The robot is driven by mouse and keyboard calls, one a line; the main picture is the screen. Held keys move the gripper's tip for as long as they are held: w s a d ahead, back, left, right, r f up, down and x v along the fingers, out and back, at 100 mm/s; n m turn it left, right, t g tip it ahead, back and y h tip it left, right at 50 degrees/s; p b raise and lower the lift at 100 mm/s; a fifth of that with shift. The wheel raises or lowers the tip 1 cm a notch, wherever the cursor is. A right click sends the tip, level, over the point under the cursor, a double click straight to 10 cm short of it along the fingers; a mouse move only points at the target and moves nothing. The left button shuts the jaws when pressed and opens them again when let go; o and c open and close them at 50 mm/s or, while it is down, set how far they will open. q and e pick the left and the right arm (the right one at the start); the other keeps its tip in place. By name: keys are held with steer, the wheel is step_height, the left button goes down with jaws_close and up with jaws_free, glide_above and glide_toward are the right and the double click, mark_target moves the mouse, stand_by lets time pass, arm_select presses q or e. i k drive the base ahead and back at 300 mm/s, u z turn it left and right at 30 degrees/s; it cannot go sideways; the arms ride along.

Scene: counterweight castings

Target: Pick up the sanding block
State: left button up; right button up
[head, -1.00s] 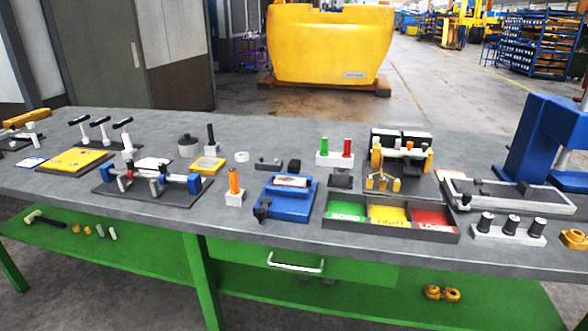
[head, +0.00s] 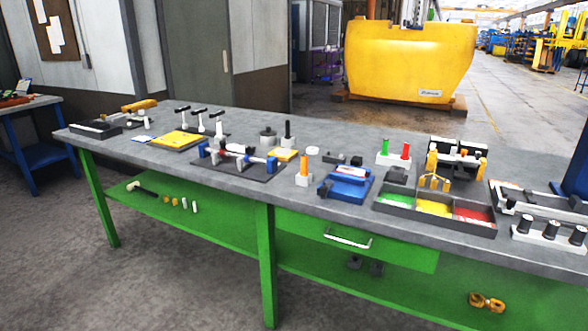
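I cannot tell for sure which item is the sanding block. Small dark blocks lie on the grey workbench (head: 230,190): one (head: 356,160) behind the blue fixture (head: 346,187), and a grey one (head: 397,174) behind the three-part tray (head: 434,217). A long yellow-orange piece (head: 139,105) lies at the bench's far left end, beside a dark tray (head: 95,128). Neither of my grippers is in view.
The green lower shelf (head: 220,230) holds a hammer (head: 141,188) and small parts. A drawer handle (head: 348,240) sticks out in front. A blue side table (head: 40,140) stands at left. The floor before the bench is clear.

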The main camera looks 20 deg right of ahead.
mark_target(355, 160)
steer(key=u, duration=0.55)
steer(key=i, duration=0.8)
steer(key=z, duration=0.45)
steer(key=i, duration=0.9)
steer(key=z, duration=0.9)
